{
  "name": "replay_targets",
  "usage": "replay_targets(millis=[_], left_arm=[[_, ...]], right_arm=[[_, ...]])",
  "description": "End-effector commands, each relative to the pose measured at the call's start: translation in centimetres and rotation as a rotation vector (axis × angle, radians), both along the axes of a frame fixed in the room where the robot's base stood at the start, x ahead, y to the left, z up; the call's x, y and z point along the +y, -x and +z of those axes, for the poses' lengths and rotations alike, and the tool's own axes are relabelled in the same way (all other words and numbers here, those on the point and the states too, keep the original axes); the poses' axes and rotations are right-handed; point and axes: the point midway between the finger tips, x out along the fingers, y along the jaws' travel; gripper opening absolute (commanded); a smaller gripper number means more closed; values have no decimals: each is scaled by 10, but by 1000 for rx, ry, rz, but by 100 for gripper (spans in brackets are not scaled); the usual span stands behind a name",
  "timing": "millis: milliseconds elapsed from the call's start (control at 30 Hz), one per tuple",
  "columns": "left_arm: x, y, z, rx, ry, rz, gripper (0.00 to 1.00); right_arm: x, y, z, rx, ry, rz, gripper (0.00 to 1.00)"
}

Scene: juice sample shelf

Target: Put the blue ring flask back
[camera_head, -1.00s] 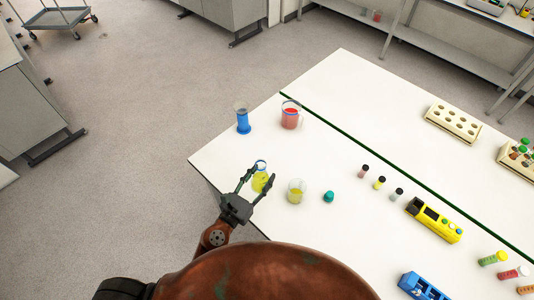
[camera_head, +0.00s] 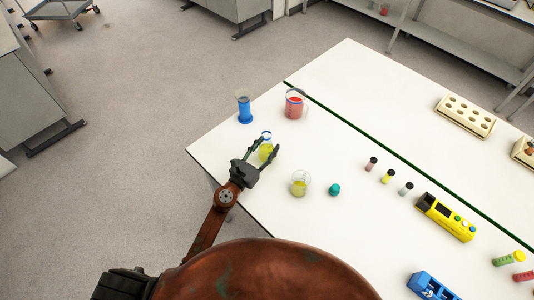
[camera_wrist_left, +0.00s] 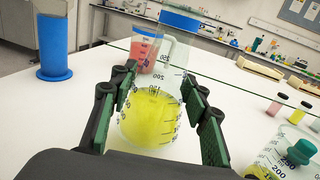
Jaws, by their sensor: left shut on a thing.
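The blue ring flask (camera_head: 266,152) holds yellow liquid and has a blue ring on its neck. My left gripper (camera_head: 264,158) is shut on its body. In the left wrist view the flask (camera_wrist_left: 150,118) looks upright between the two green-padded fingers of the gripper (camera_wrist_left: 158,112). I cannot tell whether its base touches the table. My right gripper is not in view.
A blue cylinder (camera_head: 244,110) and a red-filled beaker (camera_head: 294,104) stand beyond the flask. A yellow-filled beaker (camera_head: 300,183) and a teal cap (camera_head: 334,189) are to its right. Small vials and a yellow device (camera_head: 446,217) are farther right on the white table (camera_head: 350,110).

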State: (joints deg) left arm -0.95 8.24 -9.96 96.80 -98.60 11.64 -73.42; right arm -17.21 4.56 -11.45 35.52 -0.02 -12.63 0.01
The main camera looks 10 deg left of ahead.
Motion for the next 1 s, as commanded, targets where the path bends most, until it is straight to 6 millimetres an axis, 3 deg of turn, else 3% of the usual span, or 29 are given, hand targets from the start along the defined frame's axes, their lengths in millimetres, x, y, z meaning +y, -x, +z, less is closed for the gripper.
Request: replay_targets(millis=[400, 867, 900, 1000], left_arm=[[1, -9, -40, 0, 3, 1, 3], [1, -9, -43, -1, 0, 0, 3], [1, -9, -43, 0, 0, 1, 45], [1, -9, -42, 0, 0, 0, 52]], right_arm=[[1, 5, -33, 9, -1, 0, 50], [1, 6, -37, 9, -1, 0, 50], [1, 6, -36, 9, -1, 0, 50], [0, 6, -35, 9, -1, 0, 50]])
